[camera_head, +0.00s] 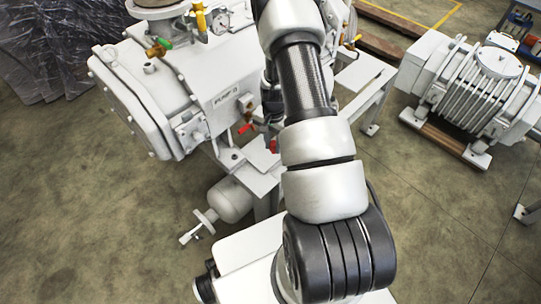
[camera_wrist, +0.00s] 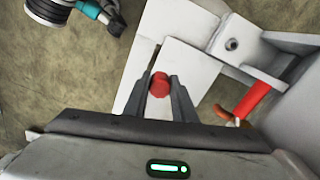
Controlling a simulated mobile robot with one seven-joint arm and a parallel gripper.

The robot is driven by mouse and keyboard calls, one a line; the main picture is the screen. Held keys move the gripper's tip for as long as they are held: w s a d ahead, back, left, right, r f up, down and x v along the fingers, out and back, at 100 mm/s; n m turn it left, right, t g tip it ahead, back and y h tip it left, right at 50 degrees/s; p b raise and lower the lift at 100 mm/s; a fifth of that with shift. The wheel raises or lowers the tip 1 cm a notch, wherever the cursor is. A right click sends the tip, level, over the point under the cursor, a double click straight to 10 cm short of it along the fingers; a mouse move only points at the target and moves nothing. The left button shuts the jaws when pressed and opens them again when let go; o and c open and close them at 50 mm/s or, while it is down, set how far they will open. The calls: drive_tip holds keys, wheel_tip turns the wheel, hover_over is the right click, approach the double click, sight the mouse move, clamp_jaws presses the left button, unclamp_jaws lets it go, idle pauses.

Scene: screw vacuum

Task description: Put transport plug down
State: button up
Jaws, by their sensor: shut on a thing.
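The red transport plug (camera_wrist: 159,85) is a small rounded piece between the two dark fingers of my gripper (camera_wrist: 159,92) in the wrist view. My gripper is shut on it. Behind it in that view is a flat white plate of the pump's frame (camera_wrist: 180,70); I cannot tell whether the plug touches the plate. In the head view my arm hides most of the gripper. A small red spot (camera_head: 273,146) shows just left of my arm above the white frame, and seems to be the plug.
The large white pump (camera_head: 160,95) stands left of my arm. A red-handled valve (camera_wrist: 252,98) is right of my gripper, also seen in the head view (camera_head: 247,128). A white cylinder (camera_head: 230,200) sits low by the frame.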

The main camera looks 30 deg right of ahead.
sight(273, 153)
drive_tip(key=shift+f+b, duration=0.5)
drive_tip(key=shift+f, duration=2.05)
drive_tip(key=shift+f, duration=0.15)
drive_tip(key=shift+f, duration=0.15)
drive_tip(key=o, duration=1)
drive_tip(key=shift+r, duration=0.2)
